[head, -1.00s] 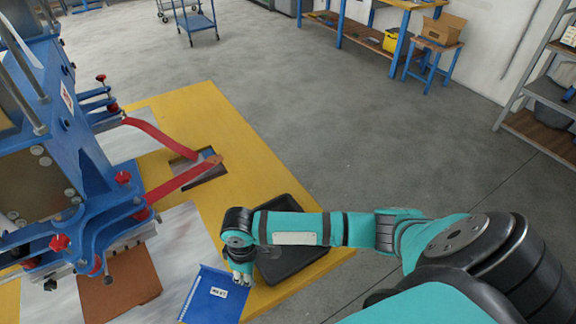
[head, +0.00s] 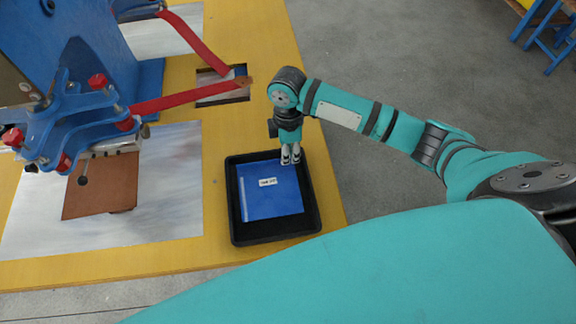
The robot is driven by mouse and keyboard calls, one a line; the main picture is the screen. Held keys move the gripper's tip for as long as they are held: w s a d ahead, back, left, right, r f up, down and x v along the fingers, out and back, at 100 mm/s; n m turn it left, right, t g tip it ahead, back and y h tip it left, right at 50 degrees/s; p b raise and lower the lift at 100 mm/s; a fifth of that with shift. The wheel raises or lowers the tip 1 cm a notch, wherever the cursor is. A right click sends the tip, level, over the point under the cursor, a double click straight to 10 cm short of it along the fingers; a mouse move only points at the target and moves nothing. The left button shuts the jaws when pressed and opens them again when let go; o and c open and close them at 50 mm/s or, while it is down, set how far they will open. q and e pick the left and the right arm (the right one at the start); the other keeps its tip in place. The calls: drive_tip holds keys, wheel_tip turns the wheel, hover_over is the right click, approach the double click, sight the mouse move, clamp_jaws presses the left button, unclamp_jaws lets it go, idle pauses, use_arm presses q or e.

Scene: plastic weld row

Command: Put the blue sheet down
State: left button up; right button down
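The blue sheet (head: 272,200), with a small white label, lies inside a black tray (head: 235,228) on the yellow table. It looks flat, within the tray's rim. My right gripper (head: 290,160) points down at the sheet's far right corner, with its fingertips over or at that edge. The fingertips show close together, and I cannot tell whether they still pinch the sheet. My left gripper is not in view.
A blue machine (head: 70,100) with red knobs and red arms (head: 190,97) stands to the left. A brown plate (head: 100,187) lies on a pale metal sheet (head: 170,190) beside the tray. A rectangular opening (head: 225,90) is in the yellow tabletop (head: 265,50) beyond the tray.

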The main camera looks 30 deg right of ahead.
sight(290, 162)
drive_tip(key=shift+f, duration=0.75)
wheel_tip(290, 162, down, 3)
drive_tip(key=shift+d+f, duration=0.1)
drive_tip(key=shift+f, duration=0.15)
drive_tip(key=c, duration=1.9)
unclamp_jaws()
drive_tip(key=shift+c, duration=0.2)
drive_tip(key=o, duration=0.5)
drive_tip(key=shift+c, duration=0.2)
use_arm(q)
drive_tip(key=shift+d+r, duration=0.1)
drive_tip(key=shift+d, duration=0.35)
use_arm(e)
drive_tip(key=shift+w+r, duration=0.1)
drive_tip(key=shift+r, duration=0.15)
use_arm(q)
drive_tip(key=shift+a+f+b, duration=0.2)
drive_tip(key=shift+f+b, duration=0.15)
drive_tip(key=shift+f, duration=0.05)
use_arm(e)
wheel_tip(290, 162, up, 12)
drive_tip(key=w, duration=0.1)
drive_tip(key=shift+d+f, duration=0.2)
drive_tip(key=shift+f, duration=0.05)
